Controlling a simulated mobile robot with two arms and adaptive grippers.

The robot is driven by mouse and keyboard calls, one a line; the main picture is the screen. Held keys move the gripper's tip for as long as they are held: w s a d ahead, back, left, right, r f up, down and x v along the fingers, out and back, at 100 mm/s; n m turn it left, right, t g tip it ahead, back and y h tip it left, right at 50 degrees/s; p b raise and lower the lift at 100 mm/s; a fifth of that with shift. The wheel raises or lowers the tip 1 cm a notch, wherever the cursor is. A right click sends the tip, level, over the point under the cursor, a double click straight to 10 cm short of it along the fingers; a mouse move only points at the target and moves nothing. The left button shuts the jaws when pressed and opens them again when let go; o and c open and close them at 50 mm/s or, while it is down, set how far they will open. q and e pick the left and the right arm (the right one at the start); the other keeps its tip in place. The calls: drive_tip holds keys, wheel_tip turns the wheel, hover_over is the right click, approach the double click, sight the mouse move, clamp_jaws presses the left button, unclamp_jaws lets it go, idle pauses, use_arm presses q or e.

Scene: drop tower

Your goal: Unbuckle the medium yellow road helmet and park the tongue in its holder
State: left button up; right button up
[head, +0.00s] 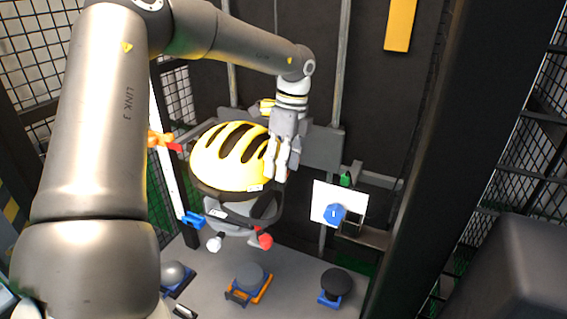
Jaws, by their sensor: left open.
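The yellow road helmet (229,158) with dark vents sits in the middle of the head view on a dark mount inside the tower. Dark straps (238,214) hang below its rim; the buckle and its tongue are too small to make out. My left gripper (281,176) reaches down at the helmet's right side, its fingers pointing down close to the shell. It is open. I cannot tell whether it touches the helmet. The tongue holder is not clearly recognisable. My right gripper is not in view.
Below, the grey base carries a grey round anvil (248,277), a black round one (337,283) and a grey dome (174,273). A white panel with a blue knob (333,214) stands right of the helmet. Dark posts and mesh fencing enclose the sides.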

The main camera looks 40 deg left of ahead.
use_arm(q)
drive_tip(key=shift+a, duration=0.15)
drive_tip(key=shift+r, duration=0.3)
wheel_tip(320, 180, up, 11)
drive_tip(key=w, duration=0.1)
drive_tip(key=shift+w+d, duration=0.35)
drive_tip(key=shift+w, duration=0.05)
drive_tip(key=shift+r, duration=0.1)
